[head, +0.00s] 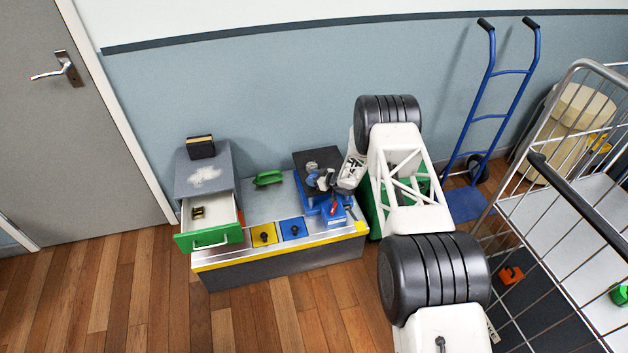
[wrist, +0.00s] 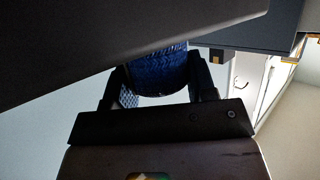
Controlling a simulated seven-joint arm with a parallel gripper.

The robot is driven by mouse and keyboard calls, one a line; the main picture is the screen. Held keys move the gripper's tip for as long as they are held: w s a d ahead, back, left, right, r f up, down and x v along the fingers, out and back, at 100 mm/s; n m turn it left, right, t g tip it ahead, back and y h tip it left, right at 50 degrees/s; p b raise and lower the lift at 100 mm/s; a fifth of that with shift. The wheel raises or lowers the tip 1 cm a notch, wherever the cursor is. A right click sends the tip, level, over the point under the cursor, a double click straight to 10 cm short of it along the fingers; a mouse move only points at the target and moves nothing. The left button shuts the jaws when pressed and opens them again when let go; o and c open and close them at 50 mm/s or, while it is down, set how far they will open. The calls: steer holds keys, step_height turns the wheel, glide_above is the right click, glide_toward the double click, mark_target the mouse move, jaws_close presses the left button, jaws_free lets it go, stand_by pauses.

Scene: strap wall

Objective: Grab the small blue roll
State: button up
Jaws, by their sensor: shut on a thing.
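The small blue roll (wrist: 158,72) shows in the wrist view as a dark blue, woven-looking roll between my two fingers. My gripper (wrist: 160,84) is shut on it, one finger at each side. A dark slanted surface hides the roll's upper part in that view. In the head view my gripper (head: 324,181) is over the right part of the workbench, beside a dark box (head: 318,160) and above blue parts (head: 310,203). I cannot pick out the roll clearly there.
A grey cabinet (head: 190,183) with an open green-fronted drawer (head: 208,238) stands on the left. A green item (head: 267,179) lies on the bench (head: 258,207). A blue hand truck (head: 492,100) and a wire cage trolley (head: 528,172) stand on the right. The front floor is clear.

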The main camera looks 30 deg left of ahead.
steer(key=shift+r, duration=0.4)
steer(key=shift+s+d+r, duration=0.15)
steer(key=shift+r, duration=0.35)
steer(key=shift+s+d+r, duration=0.1)
steer(key=shift+r, duration=0.35)
steer(key=s+d+r, duration=0.1)
steer(key=s+d, duration=0.8)
steer(key=s, duration=0.2)
steer(key=shift+s+d+r, duration=0.2)
steer(key=shift+s+d, duration=0.15)
steer(key=shift+s, duration=0.05)
